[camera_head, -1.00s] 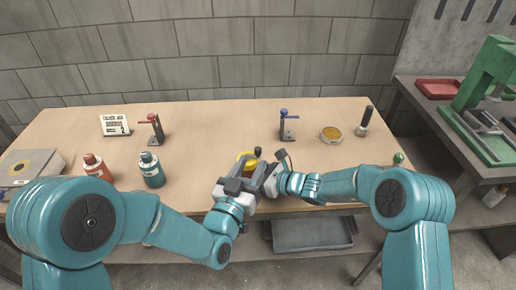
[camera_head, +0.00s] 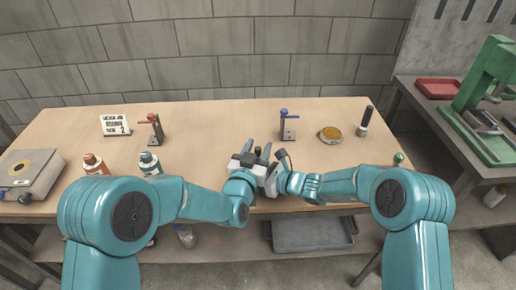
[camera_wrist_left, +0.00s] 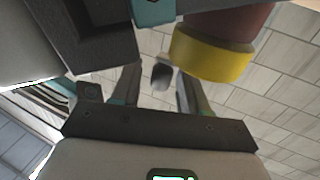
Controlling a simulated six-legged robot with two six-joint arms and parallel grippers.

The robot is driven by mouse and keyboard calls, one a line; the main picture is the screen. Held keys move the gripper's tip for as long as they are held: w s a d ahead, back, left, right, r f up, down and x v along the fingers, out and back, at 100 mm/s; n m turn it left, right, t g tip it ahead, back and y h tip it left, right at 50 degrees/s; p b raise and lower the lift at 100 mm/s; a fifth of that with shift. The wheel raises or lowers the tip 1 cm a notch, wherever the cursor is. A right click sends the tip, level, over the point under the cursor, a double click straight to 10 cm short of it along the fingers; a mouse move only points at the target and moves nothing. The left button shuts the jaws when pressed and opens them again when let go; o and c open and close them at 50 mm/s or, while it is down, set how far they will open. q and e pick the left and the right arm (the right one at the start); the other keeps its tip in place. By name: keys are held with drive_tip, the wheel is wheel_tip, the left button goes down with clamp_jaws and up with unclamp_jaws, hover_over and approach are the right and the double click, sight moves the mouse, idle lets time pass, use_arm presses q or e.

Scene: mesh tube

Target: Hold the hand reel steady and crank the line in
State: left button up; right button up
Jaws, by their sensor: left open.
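In the left wrist view the hand reel shows as a yellow rim (camera_wrist_left: 212,55) with a dark red part (camera_wrist_left: 228,22) above it, right of the fingers. In the head view my grippers hide the reel. My left gripper (camera_head: 257,152) is open, its two fingers pointing away from me over the table. A dark rounded knob (camera_wrist_left: 162,76), perhaps the crank's, shows in the gap between these fingers in the wrist view; I cannot tell whether they touch it. My right gripper (camera_head: 271,183) is close beside the left one; its fingers are mostly hidden, so its grip is unclear.
On the table (camera_head: 215,120) stand a red clamp-like stand (camera_head: 155,130), a blue-topped one (camera_head: 287,128), a yellow round dish (camera_head: 330,134) and a dark cylinder (camera_head: 364,121). A grey tray (camera_head: 312,236) is below the front edge.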

use_arm(q)
clamp_jaws()
drive_tip(key=shift+s+r+m+g+h, duration=0.15)
drive_tip(key=shift+m+g+h, duration=0.55)
drive_tip(key=shift+h, duration=0.4)
unclamp_jaws()
drive_tip(key=shift+s, duration=0.15)
drive_tip(key=v, duration=1.2)
drive_tip(key=shift+f, duration=0.25)
